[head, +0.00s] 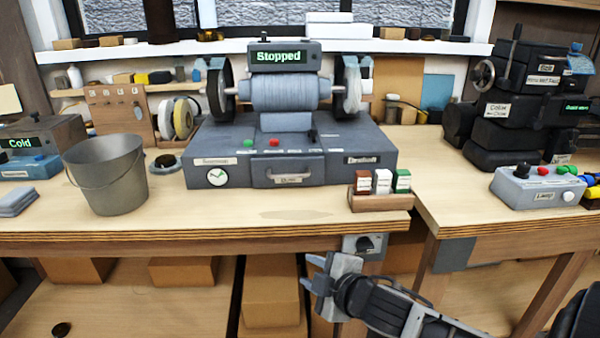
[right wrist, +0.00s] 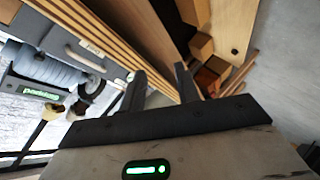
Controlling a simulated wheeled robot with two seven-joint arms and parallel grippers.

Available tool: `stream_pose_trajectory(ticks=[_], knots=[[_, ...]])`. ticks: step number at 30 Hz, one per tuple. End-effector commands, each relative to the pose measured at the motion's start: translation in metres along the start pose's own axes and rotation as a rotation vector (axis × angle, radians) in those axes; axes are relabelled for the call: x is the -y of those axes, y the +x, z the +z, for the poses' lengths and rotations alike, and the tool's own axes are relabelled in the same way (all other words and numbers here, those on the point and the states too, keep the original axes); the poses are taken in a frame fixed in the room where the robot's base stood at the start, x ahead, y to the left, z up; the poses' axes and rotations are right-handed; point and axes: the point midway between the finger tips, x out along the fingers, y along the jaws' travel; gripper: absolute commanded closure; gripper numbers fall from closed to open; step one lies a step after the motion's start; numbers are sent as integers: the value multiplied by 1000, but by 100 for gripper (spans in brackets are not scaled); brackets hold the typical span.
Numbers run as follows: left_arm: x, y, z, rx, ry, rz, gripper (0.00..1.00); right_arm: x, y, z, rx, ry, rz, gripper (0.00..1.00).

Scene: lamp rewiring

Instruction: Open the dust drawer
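The dust drawer (head: 288,174) is a grey front with a curved handle and a "Dust" label, low in the middle of the grey machine (head: 340,150). It looks closed. Its handle (right wrist: 84,58) also shows at the left of the right wrist view. My right gripper (head: 311,274) is below and in front of the bench edge, apart from the drawer. Its two fingers stand apart with nothing between them in the right wrist view (right wrist: 160,84). My left gripper is not in view.
The machine's display (head: 279,57) reads "Stopped". A metal bucket (head: 106,175) stands left of the machine. A wooden holder (head: 381,202) with small boxes sits at the front right. A dark knob box (head: 365,245) hangs under the bench edge (head: 200,238). The bench before the drawer is clear.

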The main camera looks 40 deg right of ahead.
Motion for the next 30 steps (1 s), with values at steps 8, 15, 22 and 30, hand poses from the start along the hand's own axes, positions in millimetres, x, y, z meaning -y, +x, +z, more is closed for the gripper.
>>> stream_pose_trajectory(ticks=[8, 15, 22, 30], knots=[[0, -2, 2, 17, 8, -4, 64, -142, -2, -11, 52, -405, 238, 68], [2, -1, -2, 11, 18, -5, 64, -154, 20, -12, 57, -418, 251, 68], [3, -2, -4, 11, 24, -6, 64, -165, 63, -12, 57, -414, 249, 68], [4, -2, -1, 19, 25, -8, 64, -177, 116, -12, 56, -413, 247, 68]])
